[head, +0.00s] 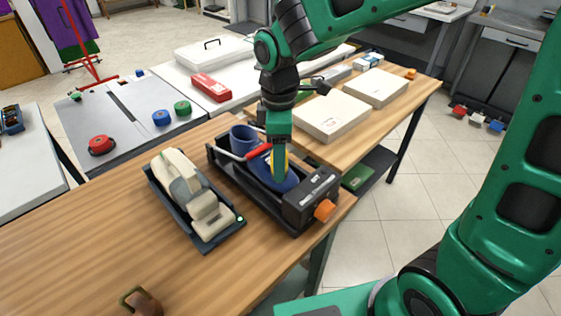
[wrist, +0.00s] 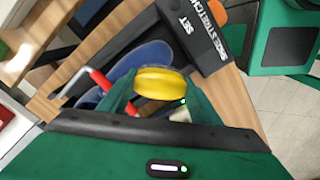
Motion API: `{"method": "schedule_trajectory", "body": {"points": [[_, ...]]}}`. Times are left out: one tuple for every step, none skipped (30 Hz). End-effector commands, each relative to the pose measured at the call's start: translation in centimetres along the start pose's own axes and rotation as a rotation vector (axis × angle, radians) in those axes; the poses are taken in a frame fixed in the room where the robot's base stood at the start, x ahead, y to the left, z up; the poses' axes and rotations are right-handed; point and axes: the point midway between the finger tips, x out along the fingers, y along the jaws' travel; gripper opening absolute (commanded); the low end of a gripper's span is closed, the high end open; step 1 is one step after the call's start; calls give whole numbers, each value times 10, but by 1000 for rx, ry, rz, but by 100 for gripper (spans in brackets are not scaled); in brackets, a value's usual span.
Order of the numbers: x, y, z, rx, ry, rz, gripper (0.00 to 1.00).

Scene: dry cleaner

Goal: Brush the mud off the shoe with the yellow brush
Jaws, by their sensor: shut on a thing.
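My gripper (head: 279,172) points down over the dark shoe stretcher tray on the wooden table. It is shut on the yellow brush, whose rounded yellow top (wrist: 160,83) shows between the green fingers (wrist: 158,100) in the wrist view. The blue shoe (head: 288,184) lies in the tray under my gripper, partly hidden by it. Its blue surface also shows just beyond the brush in the wrist view (wrist: 146,55). I cannot tell whether the brush touches the shoe. No mud can be made out on the visible part.
The stretcher (head: 306,199) has an orange knob (head: 325,209) and a red-handled lever (head: 259,151) close to my gripper. A dark tray with a beige device (head: 190,195) stands to the left. Pale boxes (head: 332,117) lie behind. The table's front left is mostly clear.

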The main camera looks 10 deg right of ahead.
Motion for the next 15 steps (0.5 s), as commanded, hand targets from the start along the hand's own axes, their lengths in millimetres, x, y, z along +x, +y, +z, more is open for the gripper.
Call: {"method": "schedule_trajectory", "body": {"points": [[-5, 1, 0, 1, 1, 2, 33], [-8, 1, 0, 1, 1, 2, 33], [-11, 1, 0, 1, 1, 1, 33], [-14, 1, 0, 1, 1, 2, 33], [-17, 1, 0, 1, 2, 2, 33], [-21, 1, 0, 1, 2, 3, 33], [-23, 1, 0, 0, 1, 2, 33], [-26, 0, 0, 0, 1, 2, 33], [-29, 0, -1, 0, 1, 2, 33], [-32, 0, -1, -1, 1, 1, 33], [-35, 0, -1, -1, 1, 1, 33], [-38, 0, -1, -2, 2, 1, 33], [-41, 0, -2, -2, 2, 2, 33], [-44, 0, -2, -3, 2, 2, 33], [-47, 0, -2, -3, 1, 1, 33]]}}
